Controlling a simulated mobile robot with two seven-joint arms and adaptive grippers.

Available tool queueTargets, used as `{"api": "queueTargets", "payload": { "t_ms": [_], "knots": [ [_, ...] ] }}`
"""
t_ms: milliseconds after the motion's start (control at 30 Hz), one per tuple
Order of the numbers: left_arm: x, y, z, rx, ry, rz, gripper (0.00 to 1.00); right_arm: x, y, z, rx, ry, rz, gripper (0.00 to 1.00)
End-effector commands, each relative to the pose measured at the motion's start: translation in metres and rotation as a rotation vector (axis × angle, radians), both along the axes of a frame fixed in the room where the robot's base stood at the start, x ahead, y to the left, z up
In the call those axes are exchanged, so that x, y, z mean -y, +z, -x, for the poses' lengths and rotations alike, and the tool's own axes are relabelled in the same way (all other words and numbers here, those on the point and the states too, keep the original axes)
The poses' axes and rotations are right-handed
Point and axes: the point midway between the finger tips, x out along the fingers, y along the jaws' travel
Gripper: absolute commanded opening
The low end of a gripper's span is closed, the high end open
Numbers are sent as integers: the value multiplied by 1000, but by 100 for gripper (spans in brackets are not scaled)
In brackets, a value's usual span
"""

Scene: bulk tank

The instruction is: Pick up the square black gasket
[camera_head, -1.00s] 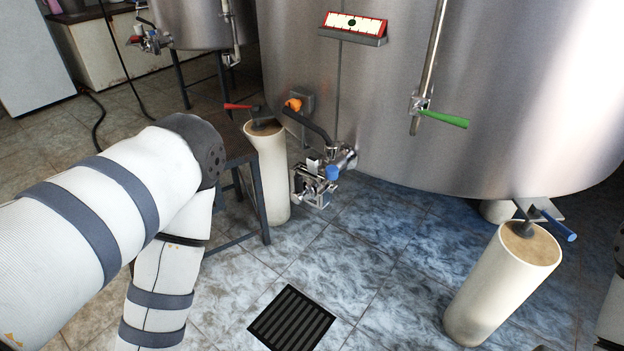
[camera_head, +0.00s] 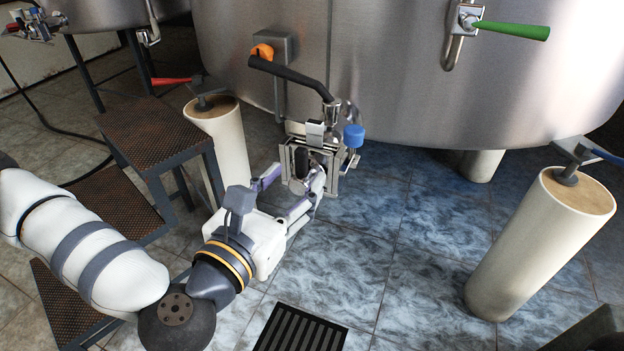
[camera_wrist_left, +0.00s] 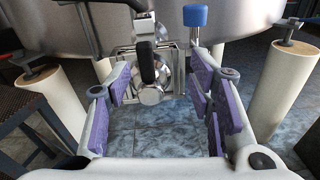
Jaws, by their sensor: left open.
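My left gripper (camera_head: 292,188) is open, its purple-padded fingers pointing at the square metal valve assembly (camera_head: 334,178) low on the big tank. In the left wrist view the open fingers (camera_wrist_left: 158,88) stand to either side of the valve's round metal end and black handle (camera_wrist_left: 147,64). Nothing is clearly held between the pads. Dark parts show inside the square valve frame, but I cannot tell whether one is the square black gasket; I do not clearly make out the gasket anywhere. My right gripper is not in view.
A blue-capped fitting (camera_head: 353,136) sticks out right of the valve. The steel tank (camera_head: 400,70) rises behind. Cream tank legs stand left (camera_head: 222,140) and right (camera_head: 540,245). A rusty step stand (camera_head: 155,135) is at left. A floor drain (camera_head: 300,332) lies in front; tiled floor between is clear.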

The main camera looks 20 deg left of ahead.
Motion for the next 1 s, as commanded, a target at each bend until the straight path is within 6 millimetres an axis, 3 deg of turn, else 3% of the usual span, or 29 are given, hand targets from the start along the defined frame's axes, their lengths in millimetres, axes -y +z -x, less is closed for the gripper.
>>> {"api": "queueTargets", "payload": {
  "t_ms": [67, 167, 333, 733, 1000],
  "knots": [
    [-14, 8, -6, 39, 49, 63, 48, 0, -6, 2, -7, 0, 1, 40],
    [-19, 15, -17, 64, 71, 93, 48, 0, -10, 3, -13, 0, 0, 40],
    [-18, 18, -56, 64, 71, 92, 48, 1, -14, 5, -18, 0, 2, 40],
    [-11, 20, -120, 59, 68, 90, 48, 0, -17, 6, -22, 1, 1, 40],
    [-11, 20, -129, 58, 66, 90, 48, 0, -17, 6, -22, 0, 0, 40]
  ]
}}
